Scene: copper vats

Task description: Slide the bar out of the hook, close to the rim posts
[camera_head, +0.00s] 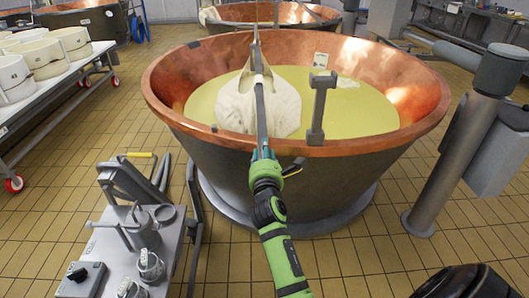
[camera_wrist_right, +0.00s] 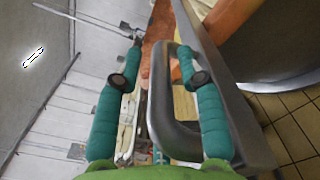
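A long grey bar (camera_head: 262,108) runs front to back over the copper vat (camera_head: 365,148), with a white cloth (camera_head: 232,105) hanging around it into the yellowish liquid. A grey rim post (camera_head: 318,108) stands on the near rim, right of the bar. My right gripper (camera_head: 264,158) is at the near end of the bar. In the right wrist view its teal fingers (camera_wrist_right: 160,62) are apart, with a rounded grey metal bend (camera_wrist_right: 158,105) between them and a straight grey bar (camera_wrist_right: 233,115) beside the right finger. I cannot tell which bend is the hook. My left gripper is not in view.
A grey cart (camera_head: 120,262) with cups and tools stands at front left. A table with white moulds (camera_head: 40,58) is at far left. A grey column (camera_head: 462,150) stands right of the vat.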

